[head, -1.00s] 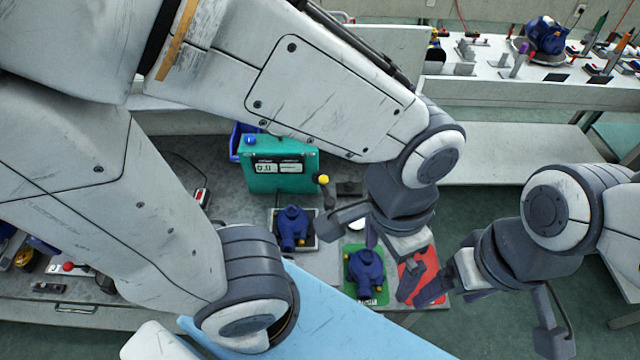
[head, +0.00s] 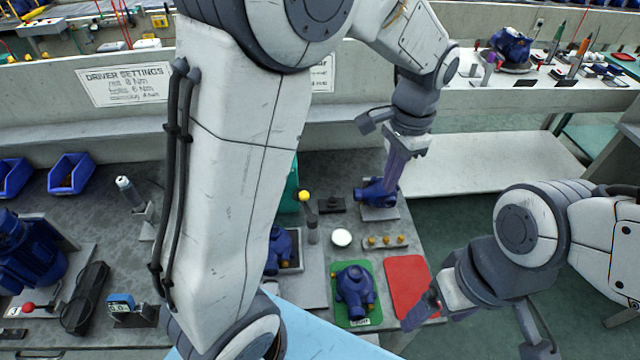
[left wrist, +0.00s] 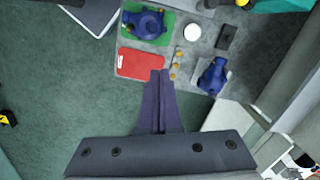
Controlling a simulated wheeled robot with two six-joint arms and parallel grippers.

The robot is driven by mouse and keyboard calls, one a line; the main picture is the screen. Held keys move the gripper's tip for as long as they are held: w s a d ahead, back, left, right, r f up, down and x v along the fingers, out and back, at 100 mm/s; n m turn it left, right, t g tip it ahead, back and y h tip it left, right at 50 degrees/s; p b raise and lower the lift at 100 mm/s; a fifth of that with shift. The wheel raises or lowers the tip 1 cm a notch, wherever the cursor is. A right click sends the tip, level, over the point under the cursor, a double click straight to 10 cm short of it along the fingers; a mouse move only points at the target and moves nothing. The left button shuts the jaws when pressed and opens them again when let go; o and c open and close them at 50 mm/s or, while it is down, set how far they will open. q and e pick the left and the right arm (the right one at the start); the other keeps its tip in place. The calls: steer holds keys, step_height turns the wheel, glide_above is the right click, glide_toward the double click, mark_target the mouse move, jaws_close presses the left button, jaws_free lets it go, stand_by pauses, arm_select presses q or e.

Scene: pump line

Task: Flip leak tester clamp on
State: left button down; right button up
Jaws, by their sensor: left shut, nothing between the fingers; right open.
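The leak tester (head: 290,190) is a teal box, mostly hidden behind my left arm in the head view. Its clamp lever has a yellow knob (head: 304,196) above a grey post; the lever looks raised. A blue pump (head: 277,250) sits beside the post on a light plate, partly hidden by my arm. My left gripper (head: 392,186) is shut and empty, pointing down over the back right of the bench near another blue pump (head: 374,192), away from the clamp. It also shows in the left wrist view (left wrist: 158,74). My right gripper (head: 418,314) is open near the red mat.
A blue pump (head: 354,286) lies on a green mat beside the red mat (head: 406,282). A white disc (head: 341,237), a black block (head: 332,205) and a strip of brass fittings (head: 386,242) lie between. Blue bins (head: 70,174) stand at left.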

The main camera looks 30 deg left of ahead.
mark_target(303, 201)
arm_select(q)
steer(key=w+a+f+g+b, duration=0.1)
steer(key=w+a+f+b, duration=0.1)
steer(key=w+a+f, duration=0.4)
steer(key=w+a+f+y+b, duration=0.1)
steer(key=w+a+f, duration=0.5)
steer(key=a, duration=0.6)
steer(key=shift+w+a+f+g+b, duration=0.15)
steer(key=shift+w+g+b, duration=0.25)
steer(key=shift+w, duration=0.45)
arm_select(e)
step_height(303, 201, down, 5)
steer(key=shift+r, duration=0.2)
arm_select(q)
steer(key=s+a+f+p, duration=0.1)
steer(key=s+a+f, duration=0.1)
steer(key=f, duration=0.3)
steer(key=s+a+f+p, duration=0.1)
steer(key=s+a+f, duration=0.1)
steer(key=f, duration=0.4)
steer(key=shift+s+p, duration=0.35)
arm_select(e)
steer(key=shift+r, duration=1.35)
arm_select(q)
steer(key=shift+a, duration=0.1)
steer(key=shift+s+a+n, duration=0.15)
steer(key=shift+n, duration=0.15)
